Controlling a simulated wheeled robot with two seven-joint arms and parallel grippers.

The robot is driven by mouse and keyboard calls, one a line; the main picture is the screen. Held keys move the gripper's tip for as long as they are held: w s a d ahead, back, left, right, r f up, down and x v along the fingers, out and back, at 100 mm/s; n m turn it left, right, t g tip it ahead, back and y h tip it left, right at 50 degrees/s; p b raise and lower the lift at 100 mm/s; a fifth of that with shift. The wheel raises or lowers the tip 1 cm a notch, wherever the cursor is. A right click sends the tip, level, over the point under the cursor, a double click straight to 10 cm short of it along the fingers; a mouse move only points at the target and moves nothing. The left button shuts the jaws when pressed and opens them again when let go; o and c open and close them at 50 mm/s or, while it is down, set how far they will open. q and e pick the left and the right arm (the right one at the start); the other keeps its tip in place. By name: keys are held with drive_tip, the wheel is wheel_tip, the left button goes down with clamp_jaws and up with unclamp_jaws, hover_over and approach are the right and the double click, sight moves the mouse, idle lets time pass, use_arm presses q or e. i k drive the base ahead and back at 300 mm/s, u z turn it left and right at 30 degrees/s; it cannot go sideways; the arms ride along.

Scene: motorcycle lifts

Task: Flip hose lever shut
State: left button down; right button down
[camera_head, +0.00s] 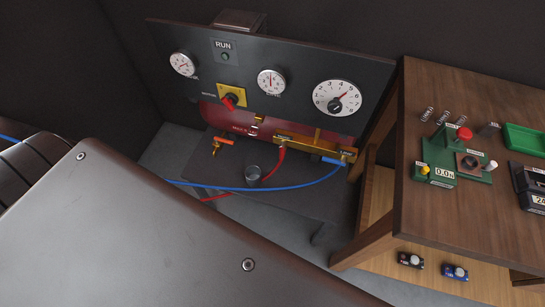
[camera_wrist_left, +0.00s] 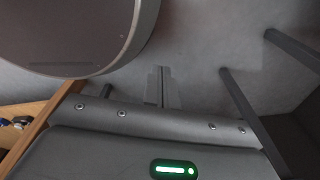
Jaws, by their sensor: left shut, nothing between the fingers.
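A brass manifold (camera_head: 315,147) sits low in front of a red tank (camera_head: 260,120) in the head view. A red hose (camera_head: 279,168) and a blue hose (camera_head: 250,188) join it. A small upright brass piece (camera_head: 317,135) stands on it, and a blue piece (camera_head: 331,160) lies at its right end. A brass tap with an orange handle (camera_head: 223,140) is further left. I cannot tell which is the hose lever. My left gripper (camera_wrist_left: 162,70) is shut and empty in the left wrist view, over grey floor, with no valve near it. My right gripper is not in view.
A dark gauge panel (camera_head: 250,60) with a red-knobbed switch stands above the tank. A wooden bench (camera_head: 450,210) with instruments is at right. My own dark body part covers the lower left.

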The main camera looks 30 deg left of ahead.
sight(282, 145)
drive_tip(key=u, duration=0.05)
drive_tip(key=k, duration=1.1)
drive_tip(key=u, duration=1.6)
drive_tip(key=i, duration=0.5)
drive_tip(key=z, duration=0.05)
